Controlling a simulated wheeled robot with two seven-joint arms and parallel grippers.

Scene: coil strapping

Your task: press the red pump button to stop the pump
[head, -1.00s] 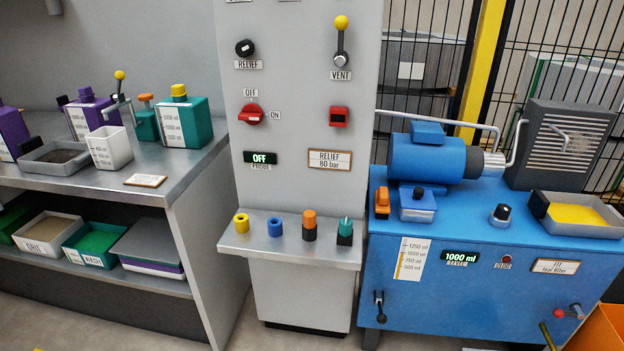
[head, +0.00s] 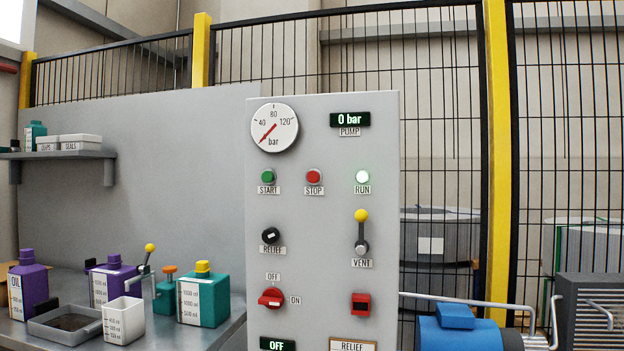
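The red pump button (head: 314,177) is on the upper part of the grey control panel (head: 330,215), above a STOP label. A green START button (head: 268,177) is to its left. A RUN lamp (head: 362,177) glows bright to its right. The pump display (head: 350,120) reads 0 bar. The round gauge (head: 274,127) has its red needle at the low end of the scale. Neither of my grippers shows in the head view.
Below the buttons are a black relief knob (head: 270,236), a yellow-tipped vent lever (head: 361,231) and a red rotary switch (head: 271,298). A bench (head: 30,335) with bottles stands left; a blue motor (head: 460,334) is at the lower right. The space before the buttons looks clear.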

